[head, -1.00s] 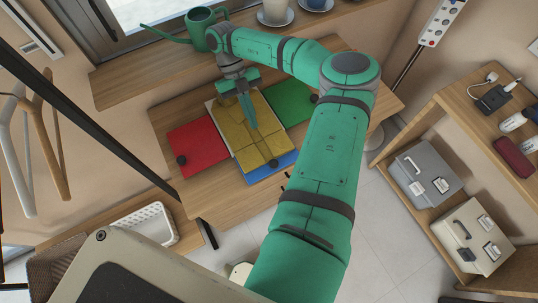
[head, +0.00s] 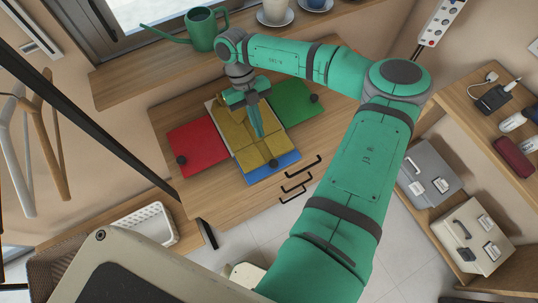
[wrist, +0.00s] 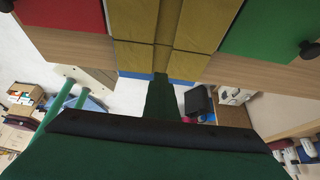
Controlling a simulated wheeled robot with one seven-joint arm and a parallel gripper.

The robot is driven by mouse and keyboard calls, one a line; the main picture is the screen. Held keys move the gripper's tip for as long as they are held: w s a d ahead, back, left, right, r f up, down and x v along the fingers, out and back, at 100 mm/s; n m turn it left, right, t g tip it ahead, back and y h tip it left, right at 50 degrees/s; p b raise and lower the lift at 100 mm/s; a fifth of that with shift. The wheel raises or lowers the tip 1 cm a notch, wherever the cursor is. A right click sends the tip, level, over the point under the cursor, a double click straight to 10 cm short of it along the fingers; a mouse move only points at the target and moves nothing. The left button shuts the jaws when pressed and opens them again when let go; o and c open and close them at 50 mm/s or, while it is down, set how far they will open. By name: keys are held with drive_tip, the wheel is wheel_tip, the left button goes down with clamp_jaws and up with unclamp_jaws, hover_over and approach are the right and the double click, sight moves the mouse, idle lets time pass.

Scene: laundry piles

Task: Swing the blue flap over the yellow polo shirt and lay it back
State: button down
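The yellow polo shirt (head: 235,135) lies folded into a narrow shape on the middle of the folding board. It also shows at the top of the wrist view (wrist: 137,20). The blue flap (head: 270,170) lies flat at the near end, partly covered by the shirt's near end; a black knob (head: 273,163) shows there. In the wrist view the blue flap is a thin strip (wrist: 135,75). My gripper (head: 258,133) hangs over the shirt, fingers pointing down, together and empty. I cannot tell whether the fingertips touch the cloth.
The red flap (head: 198,145) lies open at left and the green flap (head: 293,102) at right, each with a black knob. Drawer handles (head: 300,174) stick out of the table's near side. A green watering can (head: 203,30) and cups stand on the ledge behind.

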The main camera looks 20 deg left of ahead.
drive_tip(key=shift+s+d, duration=0.2)
drive_tip(key=shift+d, duration=0.05)
drive_tip(key=shift+d, duration=0.1)
drive_tip(key=shift+s+d+f+t+y, duration=0.15)
drive_tip(key=shift+s+d+t+y, duration=0.3)
drive_tip(key=shift+s+d, duration=0.4)
drive_tip(key=shift+d, duration=0.1)
drive_tip(key=shift+s+d+f+t+y, duration=0.25)
drive_tip(key=shift+s+d+f+y, duration=0.3)
drive_tip(key=shift+d, duration=0.3)
drive_tip(key=shift+s, duration=0.15)
drive_tip(key=shift+d+f, duration=0.1)
